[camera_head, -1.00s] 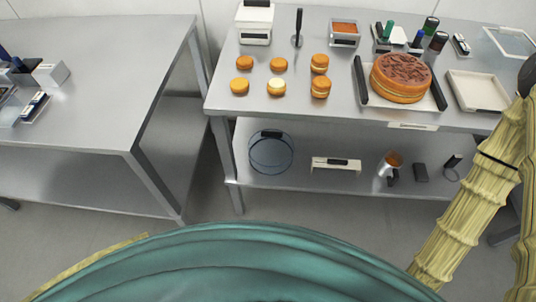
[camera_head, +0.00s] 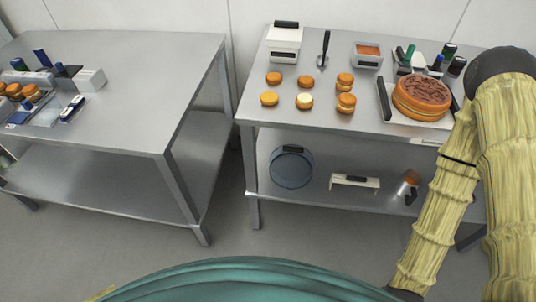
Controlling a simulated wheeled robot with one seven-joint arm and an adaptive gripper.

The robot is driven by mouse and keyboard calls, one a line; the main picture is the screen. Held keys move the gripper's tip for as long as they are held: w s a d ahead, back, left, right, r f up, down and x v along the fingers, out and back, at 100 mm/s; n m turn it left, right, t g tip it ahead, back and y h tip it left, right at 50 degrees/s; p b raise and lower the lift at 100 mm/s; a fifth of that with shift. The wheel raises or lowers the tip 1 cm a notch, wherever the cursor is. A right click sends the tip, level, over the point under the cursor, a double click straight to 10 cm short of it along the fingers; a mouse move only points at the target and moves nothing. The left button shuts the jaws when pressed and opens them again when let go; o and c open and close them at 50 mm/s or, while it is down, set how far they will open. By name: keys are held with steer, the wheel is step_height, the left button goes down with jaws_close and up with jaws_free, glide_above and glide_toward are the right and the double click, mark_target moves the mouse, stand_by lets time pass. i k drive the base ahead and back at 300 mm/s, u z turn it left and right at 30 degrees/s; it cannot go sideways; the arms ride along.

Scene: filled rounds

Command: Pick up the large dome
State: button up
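A large clear bluish dome (camera_head: 291,170) with a dark handle on top stands on the lower shelf of the right-hand table, near its left end. It looks like the large dome. Nothing touches it. My arm, in yellowish sleeves, shows at the right edge and runs down past the bottom of the picture. My gripper's fingers are not visible.
The right table (camera_head: 255,110) holds several small round cakes, a chocolate-topped cake (camera_head: 421,95) and a scale. A white object (camera_head: 355,182) stands right of the dome on the lower shelf. The left table (camera_head: 130,120) is separate, with a floor gap between.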

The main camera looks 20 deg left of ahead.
mark_target(291, 166)
steer(key=u, duration=0.35)
steer(key=i, duration=0.9)
